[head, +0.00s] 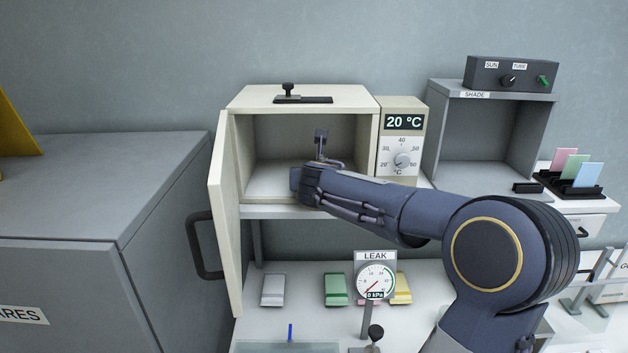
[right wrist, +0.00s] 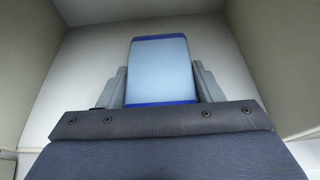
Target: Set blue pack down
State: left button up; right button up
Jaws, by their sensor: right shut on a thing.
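The blue pack (right wrist: 160,68) is light blue with darker blue ends and sits between the two grey fingers of my right gripper (right wrist: 161,84) in the right wrist view. The fingers are shut on its sides. In the head view my right arm reaches in from the right, with its hand (head: 308,184) inside the open cream cabinet (head: 303,97). The pack cannot be made out there, hidden by the hand and arm. I cannot tell whether the pack touches the cabinet floor (head: 268,184). My left gripper is not in view.
The cabinet door (head: 226,215) stands open on the left. A temperature dial box (head: 402,140) reading 20 °C adjoins the cabinet on the right. Below are grey (head: 273,290), green (head: 335,289) and yellow (head: 402,289) packs and a leak gauge (head: 376,280). A shade box (head: 487,140) stands further right.

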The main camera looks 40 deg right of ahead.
jog(key=shift+s+r, duration=0.1)
jog(key=shift+s, duration=0.3)
jog(key=o, duration=1.1)
jog(key=shift+w+f, duration=0.2)
jog(key=shift+w, duration=0.05)
jog(key=shift+c, duration=0.2)
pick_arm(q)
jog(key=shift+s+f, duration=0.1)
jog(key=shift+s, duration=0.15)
pick_arm(e)
jog(key=shift+s, duration=0.1)
jog(key=shift+r, duration=0.1)
